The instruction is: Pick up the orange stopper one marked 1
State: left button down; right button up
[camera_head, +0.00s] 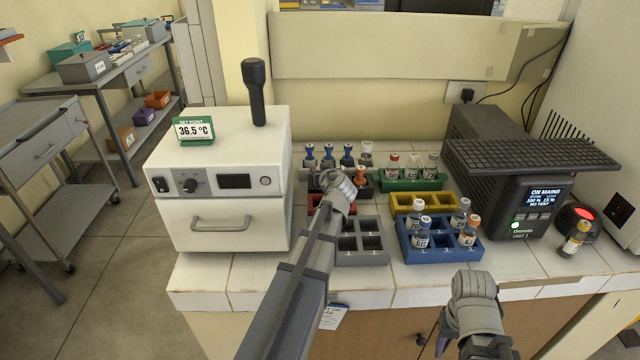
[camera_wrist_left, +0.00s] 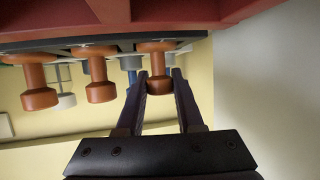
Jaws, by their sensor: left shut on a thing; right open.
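Three orange stoppers hang in a row in the left wrist view, which appears upside down: a left one (camera_wrist_left: 38,92), a middle one (camera_wrist_left: 101,85) and a right one (camera_wrist_left: 158,60). My left gripper (camera_wrist_left: 160,80) is shut on the right one, with one finger on each side. Their numbers cannot be read. In the head view one orange stopper (camera_head: 361,175) shows just right of my left gripper (camera_head: 338,181), which hides the others. My right gripper (camera_head: 472,308) is open and empty at the front edge of the counter; its fingertips are hardly visible.
Blue stoppers (camera_head: 328,155) stand behind. A red rack (camera_head: 318,201), grey rack (camera_head: 362,256), green rack (camera_head: 412,184), yellow rack (camera_head: 419,199) and blue rack (camera_head: 438,256) crowd the counter. A white incubator (camera_head: 215,185) stands left, a dark monitor unit (camera_head: 495,180) right.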

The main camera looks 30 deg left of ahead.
dwell(0.3)
pick_arm(q)
notch_tip(320, 180, up, 10)
jog(key=p, duration=1)
